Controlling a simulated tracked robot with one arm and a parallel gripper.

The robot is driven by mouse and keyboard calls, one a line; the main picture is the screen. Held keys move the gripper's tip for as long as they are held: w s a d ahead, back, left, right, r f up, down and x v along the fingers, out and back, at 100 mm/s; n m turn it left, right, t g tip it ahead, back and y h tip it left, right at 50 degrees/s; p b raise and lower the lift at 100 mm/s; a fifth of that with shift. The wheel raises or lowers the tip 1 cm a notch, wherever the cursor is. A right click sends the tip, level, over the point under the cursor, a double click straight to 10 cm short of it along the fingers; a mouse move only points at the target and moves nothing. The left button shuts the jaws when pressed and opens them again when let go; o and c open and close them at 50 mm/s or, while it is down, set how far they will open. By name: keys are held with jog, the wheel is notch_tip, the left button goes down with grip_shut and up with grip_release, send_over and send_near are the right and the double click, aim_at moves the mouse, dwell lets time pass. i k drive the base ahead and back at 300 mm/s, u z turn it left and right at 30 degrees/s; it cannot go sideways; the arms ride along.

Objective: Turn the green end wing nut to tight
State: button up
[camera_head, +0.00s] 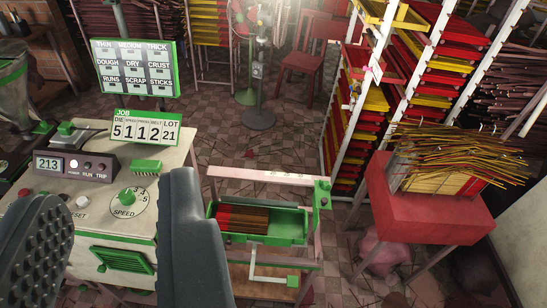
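My gripper (118,195) is open and empty, its two dark grey fingers wide apart in the lower left, in front of the control bench. A green end piece (322,192) with small knob-like parts stands at the right end of a pale marked bar (262,177). It may carry the green end wing nut, but the nut's shape and setting are too small to tell. My gripper is to its left and does not touch it. Below the bar, a green tray (290,228) holds brown and red sticks.
A cranked rod with a green handle (292,281) is under the tray. A red stand (430,210) with sticks is at right. Floor is open behind the bar.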

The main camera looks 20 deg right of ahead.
aim_at(324, 186)
jog(key=z, duration=0.1)
jog(key=i, duration=1.45)
jog(key=z, duration=0.7)
